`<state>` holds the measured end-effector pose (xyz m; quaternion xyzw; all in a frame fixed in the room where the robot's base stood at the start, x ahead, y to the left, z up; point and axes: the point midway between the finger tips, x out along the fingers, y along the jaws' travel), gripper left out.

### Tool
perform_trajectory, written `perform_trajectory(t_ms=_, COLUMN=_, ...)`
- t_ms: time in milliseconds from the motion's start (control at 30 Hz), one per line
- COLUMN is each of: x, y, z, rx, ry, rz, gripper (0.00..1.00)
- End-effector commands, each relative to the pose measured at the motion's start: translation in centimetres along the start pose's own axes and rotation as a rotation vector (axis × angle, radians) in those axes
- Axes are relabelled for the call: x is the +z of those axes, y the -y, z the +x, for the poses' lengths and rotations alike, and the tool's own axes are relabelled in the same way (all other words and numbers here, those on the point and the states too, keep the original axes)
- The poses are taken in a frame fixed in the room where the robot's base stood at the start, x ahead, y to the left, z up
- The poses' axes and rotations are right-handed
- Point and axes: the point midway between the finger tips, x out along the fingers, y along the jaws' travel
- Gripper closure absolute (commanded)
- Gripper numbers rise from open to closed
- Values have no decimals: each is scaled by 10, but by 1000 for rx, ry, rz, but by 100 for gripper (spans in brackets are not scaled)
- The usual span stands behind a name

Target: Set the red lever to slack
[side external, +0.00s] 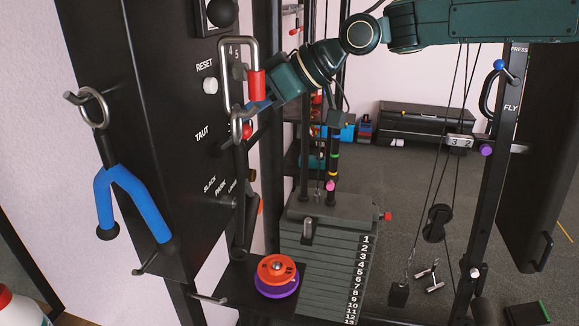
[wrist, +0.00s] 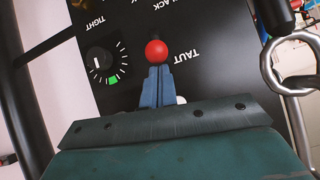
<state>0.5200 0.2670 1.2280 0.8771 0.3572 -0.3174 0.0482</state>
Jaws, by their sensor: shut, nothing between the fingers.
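The red lever's round knob (wrist: 156,52) shows in the wrist view on the black panel, beside the word TAUT (wrist: 181,57). Part of the word SLACK (wrist: 160,5) is at the top edge. My gripper (wrist: 156,72) is shut and empty, its blue-grey fingertips just below the knob in the picture. I cannot tell whether they touch it. In the side view my gripper (side external: 256,107) is in front of the panel, and a small red knob (side external: 247,131) is partly hidden just below it. TAUT is above SLACK (side external: 210,185) there. The lever's shaft is hidden.
A metal handle with a red grip (side external: 256,85) hangs close by my gripper. A blue forked strap (side external: 118,190) hangs from a ring on the panel's left. A weight stack (side external: 325,250) and orange and purple plates (side external: 277,270) are below. A dial (wrist: 101,62) is left of the knob.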

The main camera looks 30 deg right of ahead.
Motion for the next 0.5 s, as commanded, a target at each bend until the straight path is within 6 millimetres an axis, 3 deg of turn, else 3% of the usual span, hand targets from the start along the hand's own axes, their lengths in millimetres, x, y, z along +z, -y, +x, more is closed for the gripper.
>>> perform_trajectory(t_ms=500, x=21, y=-4, z=-2, rx=-26, ry=-175, rz=-3, gripper=100)
